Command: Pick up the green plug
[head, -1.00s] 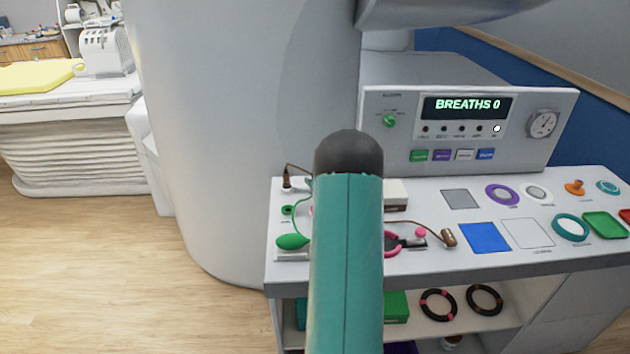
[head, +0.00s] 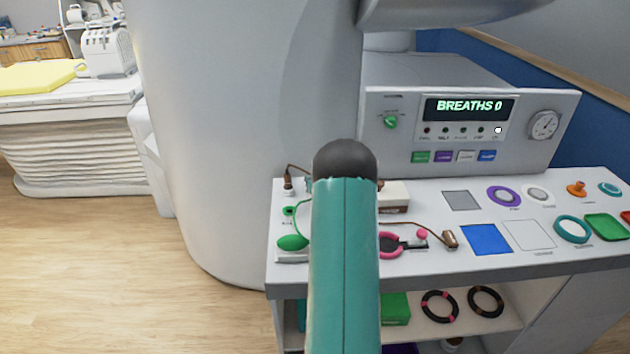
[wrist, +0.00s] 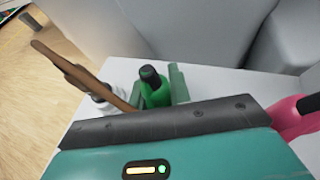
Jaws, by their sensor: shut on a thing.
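The green plug (wrist: 155,93), with a dark top, shows just beyond the dark front edge of my gripper in the wrist view. My gripper (wrist: 160,88) is shut on it. A greenish finger stands close against the plug's right side. The plug's lower end is hidden by the gripper body, so I cannot tell whether it is clear of the surface below. In the head view, my teal arm hides the gripper and the plug.
The white console top (head: 430,262) carries a green bulb (head: 292,242), a pink-handled item (head: 390,246) and several mats and rings. A brown cord (wrist: 85,75) runs left of the plug in the wrist view. A control box (head: 465,130) stands behind.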

